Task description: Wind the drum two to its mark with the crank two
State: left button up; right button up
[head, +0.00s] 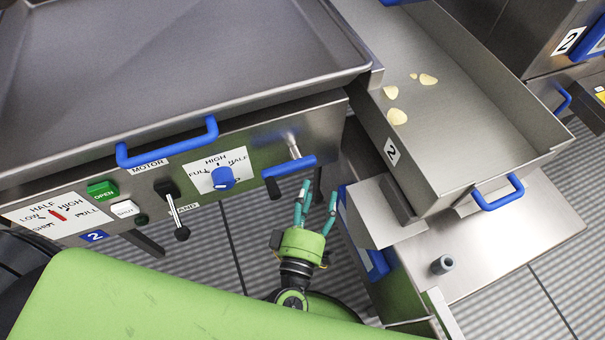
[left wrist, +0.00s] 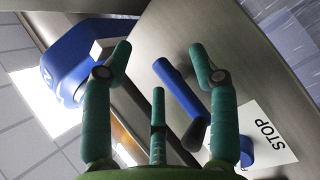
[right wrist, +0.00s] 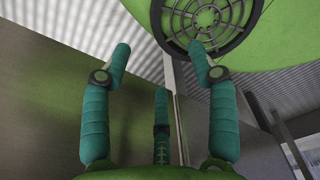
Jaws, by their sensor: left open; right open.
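Crank two (head: 290,166) is a blue bar with a dark knob on the front panel of station 2. It also shows in the left wrist view (left wrist: 178,90), beyond my fingers and nearer the right one. My left gripper (head: 318,192) is open and empty, just below and right of the crank in the head view, apart from it. A blue dial (head: 222,178) on a white FULL, HIGH, HALF plate sits left of the crank; its pointer is up near HIGH. I cannot make out drum two itself for sure. My right gripper (right wrist: 160,60) is open and empty.
A motor/hand lever (head: 175,210), a green OPEN button (head: 103,190) and a gauge with a red pointer (head: 57,216) are on the panel. A blue handle (head: 168,142) juts out above. A tray marked 2 (head: 440,205), holding several yellow chips, stands to the right.

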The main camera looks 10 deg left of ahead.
aim_at(302, 167)
pick_arm(q)
notch_tip(302, 167, up, 4)
jog(key=s+a+n+g+y+b, duration=0.1)
jog(key=s+a+n+y+b, duration=0.1)
jog(key=n+y, duration=0.35)
jog(key=shift+n+h, duration=0.65)
jog(key=shift+n, duration=0.3)
jog(key=p+x, duration=0.1)
jog(key=x, duration=0.6)
jog(key=shift+a, duration=0.1)
pick_arm(e)
jog(key=shift+f, duration=0.8)
jog(key=shift+s, duration=0.1)
pick_arm(q)
grip_shut()
